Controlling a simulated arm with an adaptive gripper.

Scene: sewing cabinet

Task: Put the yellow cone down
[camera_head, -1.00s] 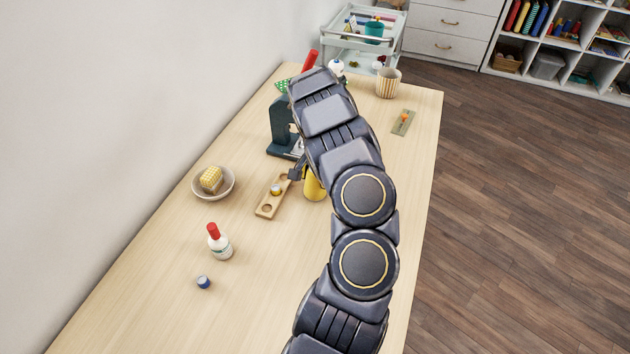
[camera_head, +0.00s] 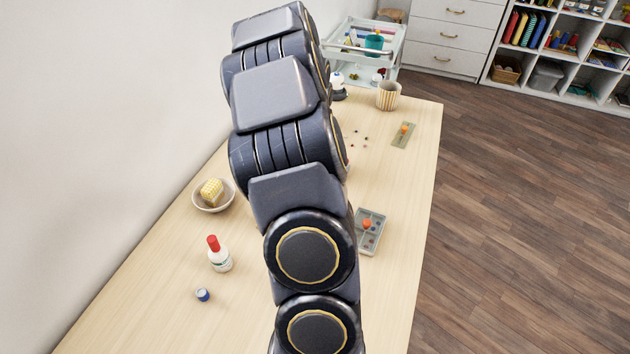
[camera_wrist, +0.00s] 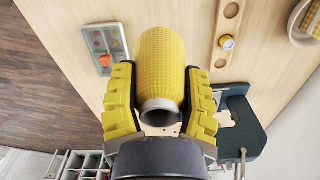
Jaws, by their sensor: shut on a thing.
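The yellow cone (camera_wrist: 160,60) is a cone of ribbed yellow thread with a pale hollow end towards the wrist camera. My gripper (camera_wrist: 160,108) is shut on it, one yellow padded finger on each side. The tabletop (camera_wrist: 185,12) shows behind the cone; I cannot tell if its far end touches the wood. In the head view my arm hides both gripper and cone.
A grey tray (camera_wrist: 101,38) with an orange piece lies left of the cone; a wooden holed board (camera_wrist: 231,12) and dark sewing machine (camera_wrist: 245,130) lie right. The head view shows a bowl (camera_head: 203,206), a red-capped bottle (camera_head: 220,258) and a striped cup (camera_head: 388,95).

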